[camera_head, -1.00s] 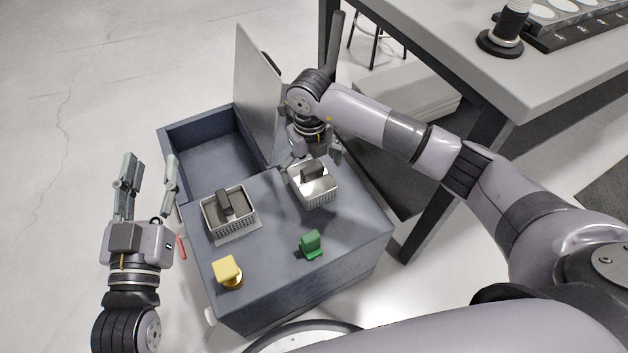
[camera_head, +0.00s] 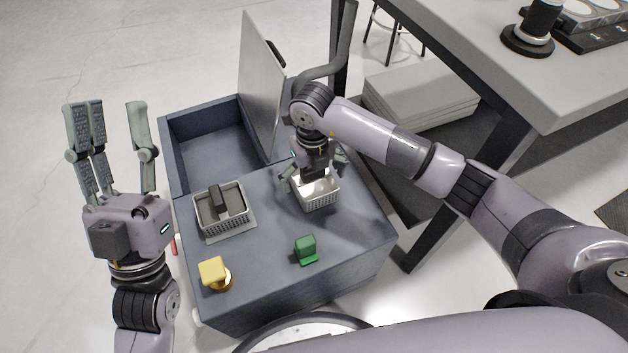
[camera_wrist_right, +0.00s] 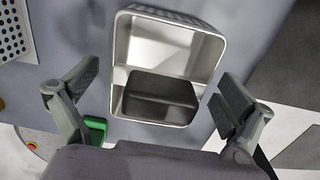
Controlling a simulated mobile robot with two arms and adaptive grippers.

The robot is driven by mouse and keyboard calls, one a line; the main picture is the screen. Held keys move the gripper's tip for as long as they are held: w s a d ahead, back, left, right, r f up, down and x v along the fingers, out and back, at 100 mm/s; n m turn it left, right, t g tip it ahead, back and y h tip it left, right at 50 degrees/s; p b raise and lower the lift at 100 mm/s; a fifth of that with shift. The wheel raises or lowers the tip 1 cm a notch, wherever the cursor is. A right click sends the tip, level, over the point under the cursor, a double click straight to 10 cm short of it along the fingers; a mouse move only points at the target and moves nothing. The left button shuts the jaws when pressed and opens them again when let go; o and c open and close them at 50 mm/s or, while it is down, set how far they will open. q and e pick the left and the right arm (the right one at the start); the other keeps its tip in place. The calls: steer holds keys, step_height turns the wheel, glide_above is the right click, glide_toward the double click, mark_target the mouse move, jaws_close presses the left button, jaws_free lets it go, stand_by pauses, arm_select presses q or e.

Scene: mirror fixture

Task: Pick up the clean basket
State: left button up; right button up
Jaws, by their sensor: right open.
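The lighter, bright metal basket (camera_head: 318,196) stands on the blue-grey cabinet top, with a dark block-shaped handle partly hidden by my right gripper. In the right wrist view the basket (camera_wrist_right: 118,60) lies between the fingers, with the dark handle (camera_wrist_right: 160,96) across it. My right gripper (camera_head: 315,178) is open, low over the basket, fingers either side and not visibly closed on it; it also shows in the wrist view (camera_wrist_right: 162,88). A greyer basket (camera_head: 224,224) with a dark handle sits to the left. My left gripper (camera_head: 112,115) is open and empty, left of the cabinet.
A yellow block-like part (camera_head: 213,271) and a green one (camera_head: 305,248) stand on the cabinet's front. An open compartment (camera_head: 215,150) lies behind, with a raised panel (camera_head: 260,85) at its right. A grey worktable (camera_head: 540,90) stands at the right.

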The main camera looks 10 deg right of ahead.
steer(key=shift+c, duration=0.4)
steer(key=c, duration=1.3)
